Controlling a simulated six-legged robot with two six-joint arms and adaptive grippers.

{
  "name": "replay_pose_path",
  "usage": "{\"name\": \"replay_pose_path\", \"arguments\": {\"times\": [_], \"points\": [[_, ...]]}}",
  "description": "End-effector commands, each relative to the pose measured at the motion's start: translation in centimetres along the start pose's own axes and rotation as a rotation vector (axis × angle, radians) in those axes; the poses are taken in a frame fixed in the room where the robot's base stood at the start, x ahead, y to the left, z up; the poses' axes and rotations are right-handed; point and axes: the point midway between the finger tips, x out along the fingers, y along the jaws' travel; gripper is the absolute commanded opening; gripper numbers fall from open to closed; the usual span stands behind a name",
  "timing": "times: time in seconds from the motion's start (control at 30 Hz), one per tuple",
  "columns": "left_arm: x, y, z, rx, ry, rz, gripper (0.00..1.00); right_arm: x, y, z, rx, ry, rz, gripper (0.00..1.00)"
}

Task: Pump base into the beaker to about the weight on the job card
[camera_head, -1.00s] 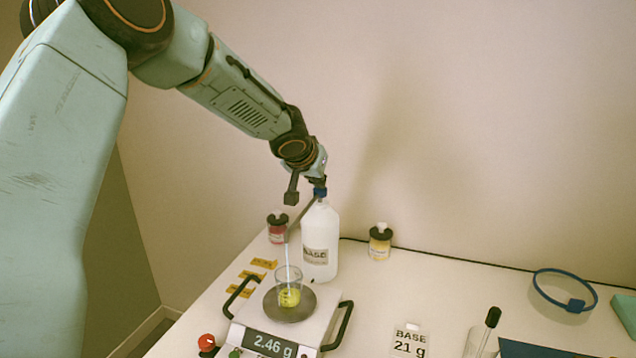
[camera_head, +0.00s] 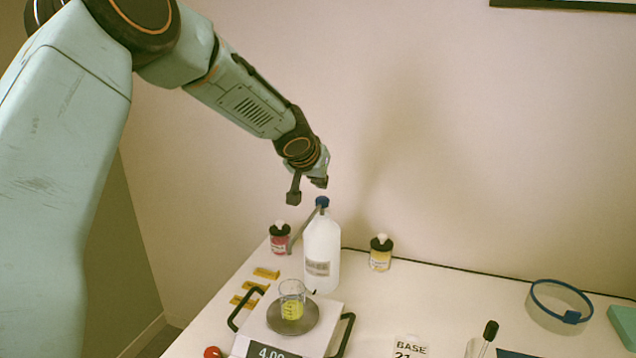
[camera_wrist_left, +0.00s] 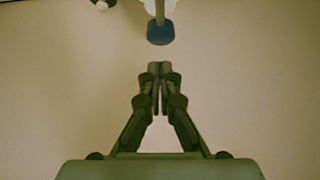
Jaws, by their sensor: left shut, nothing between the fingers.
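The base bottle (camera_head: 322,240) is tall and whitish with a blue pump head (camera_head: 322,201) and a bent grey spout. The spout reaches over the beaker (camera_head: 292,290), which holds some yellow liquid and stands on the scale's round plate (camera_head: 312,324). The scale display (camera_head: 270,352) is cut off and starts with 4.0. The job card (camera_head: 410,346) shows BASE and part of 21. My left gripper (camera_head: 319,183) is shut and empty, just above the pump head and apart from it. In the left wrist view its fingertips (camera_wrist_left: 160,70) meet below the blue pump head (camera_wrist_left: 160,33). My right gripper is out of view.
A red jar (camera_head: 279,242) and a yellow jar (camera_head: 380,256) flank the bottle. A blue ring (camera_head: 535,300), a dropper (camera_head: 488,335) and a green block (camera_head: 625,322) are at the right.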

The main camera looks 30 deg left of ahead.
Motion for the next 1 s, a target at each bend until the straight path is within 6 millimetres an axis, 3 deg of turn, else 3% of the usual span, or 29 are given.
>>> {"name": "replay_pose_path", "arguments": {"times": [0.13, 0.53, 0.73, 1.0], "points": [[-2.3, 0.1, 0.1, -0.001, 0.004, 0.003, 0.00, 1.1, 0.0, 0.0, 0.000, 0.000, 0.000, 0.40], [-8.4, 0.1, -0.1, -0.001, 0.006, 0.003, 0.00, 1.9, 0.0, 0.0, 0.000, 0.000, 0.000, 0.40], [-9.7, 0.1, -0.1, -0.001, 0.004, 0.002, 0.00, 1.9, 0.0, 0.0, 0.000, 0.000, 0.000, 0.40], [-9.8, 0.1, -0.1, -0.001, 0.003, 0.001, 0.00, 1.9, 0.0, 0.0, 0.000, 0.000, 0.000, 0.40]]}}
